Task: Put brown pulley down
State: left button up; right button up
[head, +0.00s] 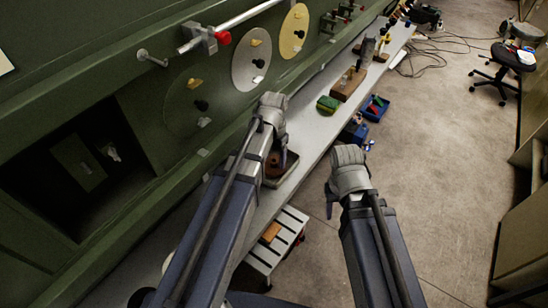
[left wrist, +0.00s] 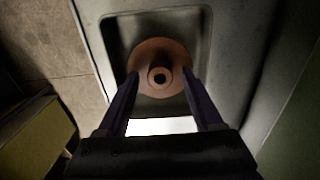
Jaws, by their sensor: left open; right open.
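The brown pulley (left wrist: 160,52) is a round disc with a hub and a dark centre hole, lying flat in a grey tray (left wrist: 112,28) in the left wrist view. In the head view the pulley is mostly hidden behind my left gripper (head: 284,160), above the tray (head: 287,171) on the bench. My left gripper (left wrist: 160,76) is open, with one dark finger on each side of the pulley. Whether the fingers touch its rim is unclear. My right gripper (head: 331,198) is open and empty, over the floor to the right of the bench.
The green fuselage wall (head: 120,50) with several discs runs along the left. A long grey bench (head: 309,133) carries a green-yellow sponge (head: 328,103) and a wooden block (head: 348,85). A blue bin (head: 375,107) and white step stool (head: 289,232) stand beside it.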

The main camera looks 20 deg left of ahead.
pick_arm(q)
notch_tip(320, 180, up, 12)
jog(key=p, duration=1.2)
jog(key=s+d+y, duration=0.1)
jog(key=s+d, duration=0.9)
jog(key=s, duration=0.4)
jog(key=shift+s+d, duration=0.15)
jog(key=shift+d, duration=0.1)
jog(key=shift+b, duration=0.3)
